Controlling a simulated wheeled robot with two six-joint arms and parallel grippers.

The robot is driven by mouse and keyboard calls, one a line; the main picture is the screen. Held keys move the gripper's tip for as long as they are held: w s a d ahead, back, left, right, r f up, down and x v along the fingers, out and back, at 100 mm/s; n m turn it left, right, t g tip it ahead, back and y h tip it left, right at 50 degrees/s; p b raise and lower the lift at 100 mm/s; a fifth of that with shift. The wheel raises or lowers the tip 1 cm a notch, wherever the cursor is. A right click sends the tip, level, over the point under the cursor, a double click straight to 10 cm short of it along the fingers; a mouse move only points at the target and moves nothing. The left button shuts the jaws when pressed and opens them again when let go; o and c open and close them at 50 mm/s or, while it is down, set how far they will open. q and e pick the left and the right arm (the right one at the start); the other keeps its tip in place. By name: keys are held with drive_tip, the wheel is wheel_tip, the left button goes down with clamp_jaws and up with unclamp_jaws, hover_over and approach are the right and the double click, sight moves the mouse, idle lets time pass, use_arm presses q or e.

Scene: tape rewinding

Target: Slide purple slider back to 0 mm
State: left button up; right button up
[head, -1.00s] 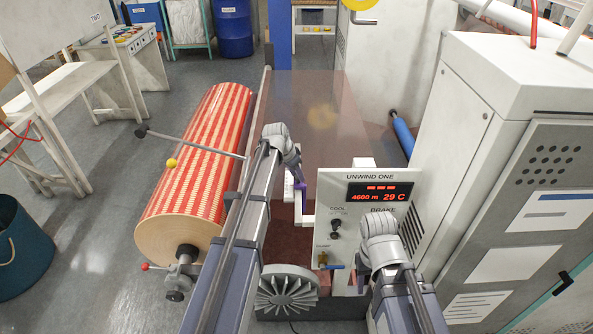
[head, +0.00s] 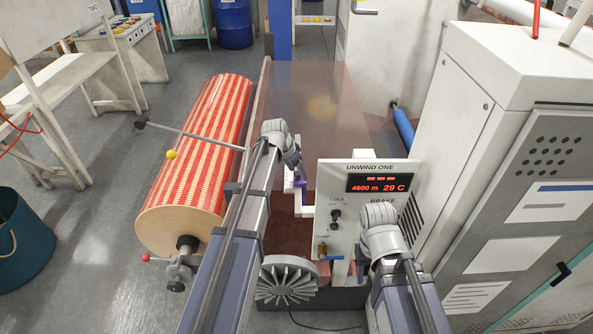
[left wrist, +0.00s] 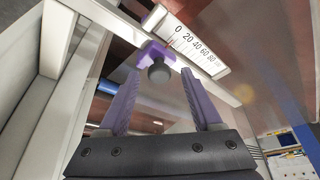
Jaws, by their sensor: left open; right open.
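The purple slider (left wrist: 153,52) with a black round knob (left wrist: 159,73) shows in the left wrist view. It sits beside the 0 end of a white millimetre scale (left wrist: 190,40); its exact reading cannot be told. My left gripper (left wrist: 160,92) is open, its two purple fingers apart on either side of the space just in front of the knob, with nothing visibly gripped. In the head view my left gripper (head: 296,168) is beside the white bracket left of the panel, and the slider cannot be made out clearly there. My right gripper (head: 360,268) is open below the panel, mostly hidden by its wrist.
The UNWIND ONE panel (head: 368,200) stands close to the right of my left gripper. A red-striped roll (head: 205,160) lies to the left, with a rod and yellow ball (head: 171,155) by it. A grey fan-like wheel (head: 287,281) sits below. A white cabinet (head: 470,160) stands right.

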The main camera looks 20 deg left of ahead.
use_arm(q)
drive_tip(key=p+v, duration=0.7)
drive_tip(key=shift+s+r, duration=0.15)
drive_tip(key=shift+r, duration=0.2)
drive_tip(key=s+d+f+n+g+y, duration=0.1)
drive_tip(key=s+d+n+g, duration=0.15)
drive_tip(key=s, duration=0.95)
drive_tip(key=s+d+f+n+g+y, duration=0.1)
drive_tip(key=s+d+n, duration=0.25)
drive_tip(key=s, duration=0.85)
drive_tip(key=s+d+m+y+b, duration=0.1)
drive_tip(key=s+d+m, duration=0.3)
drive_tip(key=d, duration=0.7)
drive_tip(key=shift+s+d+f+g+y, duration=0.15)
drive_tip(key=shift+d+f+g+y, duration=0.15)
drive_tip(key=shift+f, duration=0.2)
